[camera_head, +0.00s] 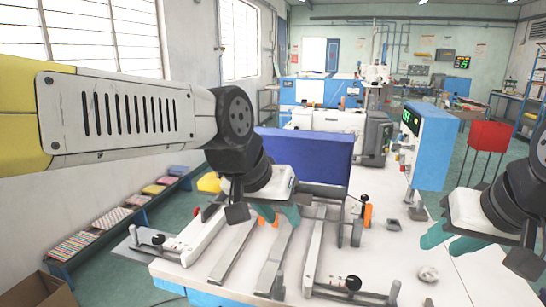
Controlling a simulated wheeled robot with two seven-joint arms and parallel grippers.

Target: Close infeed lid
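The infeed lid appears to be the dark blue panel (318,157), standing raised at the back of the white work table. My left gripper (264,208) is in front of the panel's lower left part, over the metal rails. Its fingers look spread apart, with a small orange part showing between them. Whether it touches anything is unclear. The arm and wrist cover the panel's left end. My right gripper (482,250) is at the right edge, over the table's right side, and looks open and empty. It is well apart from the panel.
Metal rails and clamps (311,250) with black knobs cover the white table (400,250). An orange-handled clamp (367,214) stands right of the panel. A blue control box (428,145) stands behind the right side. A low bench (110,216) with colored stacks is at left.

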